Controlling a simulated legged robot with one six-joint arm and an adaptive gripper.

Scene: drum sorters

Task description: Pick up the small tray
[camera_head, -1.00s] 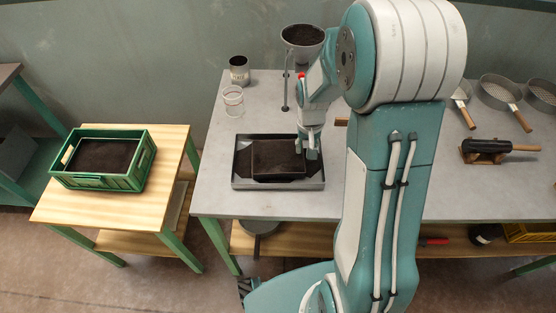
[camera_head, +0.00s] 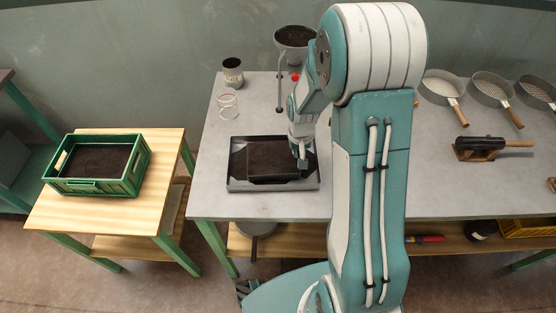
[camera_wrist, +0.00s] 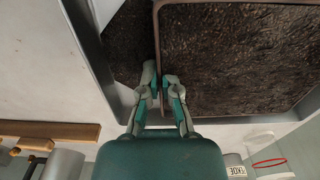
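The small tray (camera_head: 273,181) is dark, square and full of dark soil. It sits in the grey larger tray (camera_head: 234,187) on the grey table; I cannot tell whether it is lifted at all. My gripper (camera_head: 302,160) is at the small tray's right edge, pointing down. In the wrist view, the fingers of my gripper (camera_wrist: 159,82) are close together on either side of the small tray's rim (camera_wrist: 157,40), one inside and one outside. They look shut on the rim. Dark soil also shows in the larger tray beside it.
A green crate (camera_head: 88,186) with soil stands on the wooden table (camera_head: 110,219) at left. A metal can (camera_head: 233,77), a clear jar (camera_head: 228,107) and a soil-filled funnel (camera_head: 293,39) are behind the trays. Sieves (camera_head: 490,92) and a black roller (camera_head: 481,143) are at right.

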